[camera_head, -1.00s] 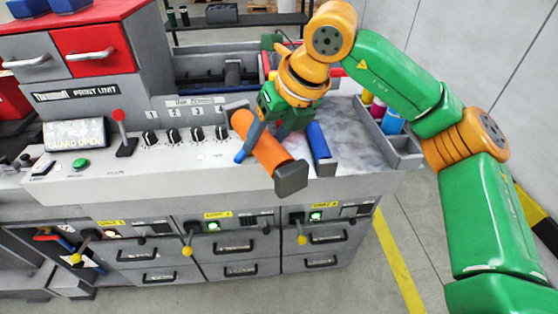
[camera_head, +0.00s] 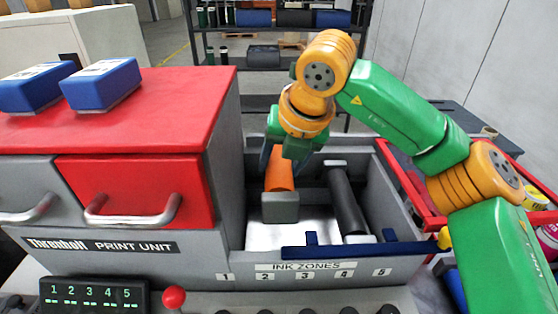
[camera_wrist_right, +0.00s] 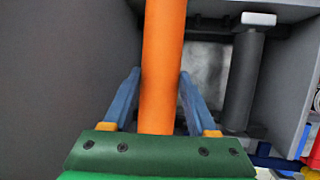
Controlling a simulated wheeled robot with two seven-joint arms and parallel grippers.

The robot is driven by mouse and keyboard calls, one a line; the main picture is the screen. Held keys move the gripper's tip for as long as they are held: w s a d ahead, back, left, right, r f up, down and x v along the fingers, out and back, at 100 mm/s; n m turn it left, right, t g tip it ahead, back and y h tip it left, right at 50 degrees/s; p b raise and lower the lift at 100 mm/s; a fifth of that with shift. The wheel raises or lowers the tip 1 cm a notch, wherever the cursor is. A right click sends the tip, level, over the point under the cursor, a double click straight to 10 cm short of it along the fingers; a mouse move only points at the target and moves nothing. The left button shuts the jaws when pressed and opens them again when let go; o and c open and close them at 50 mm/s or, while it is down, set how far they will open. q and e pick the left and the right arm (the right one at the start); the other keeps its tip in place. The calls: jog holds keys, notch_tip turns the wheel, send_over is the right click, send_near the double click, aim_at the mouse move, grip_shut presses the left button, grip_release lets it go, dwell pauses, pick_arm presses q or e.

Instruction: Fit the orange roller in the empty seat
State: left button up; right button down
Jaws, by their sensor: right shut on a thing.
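The orange roller (camera_head: 279,172) is in my right gripper (camera_head: 284,158), inside or just above the open bay of the print unit. Its grey end block (camera_head: 280,207) faces the front of the bay. In the right wrist view the orange roller (camera_wrist_right: 163,65) runs between the blue fingers of my right gripper (camera_wrist_right: 160,90), which is shut on it. A dark roller (camera_head: 347,202) lies to the right in the bay, roughly parallel to the orange one. It also shows in the right wrist view (camera_wrist_right: 243,75). The empty seat cannot be made out clearly. My left gripper is not in view.
The grey bay wall with the ink zone numbers (camera_head: 305,268) stands in front, with a blue bar (camera_head: 365,249) along its top. The red-topped cabinet (camera_head: 120,105) rises close on the left. A red tray (camera_head: 415,190) stands on the right.

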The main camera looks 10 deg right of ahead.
jog(key=shift+w+a, duration=0.1)
jog(key=shift+w, duration=0.2)
jog(key=s+b, duration=0.1)
jog(key=s+f+b, duration=0.1)
jog(key=shift+s+d+f, duration=0.2)
jog(key=shift+s+d, duration=0.1)
jog(key=shift+d, duration=0.05)
pick_arm(q)
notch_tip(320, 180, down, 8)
jog(key=b, duration=0.5)
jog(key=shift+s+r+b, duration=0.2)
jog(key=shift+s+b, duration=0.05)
jog(key=shift+b, duration=0.15)
pick_arm(e)
notch_tip(320, 180, down, 7)
jog(key=shift+w, duration=0.45)
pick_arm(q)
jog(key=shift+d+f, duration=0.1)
pick_arm(e)
jog(key=shift+a+f, duration=0.1)
jog(key=shift+f, duration=0.05)
jog(key=shift+c, duration=1.2)
grip_release()
jog(key=shift+o, duration=0.6)
jog(key=shift+s, duration=0.1)
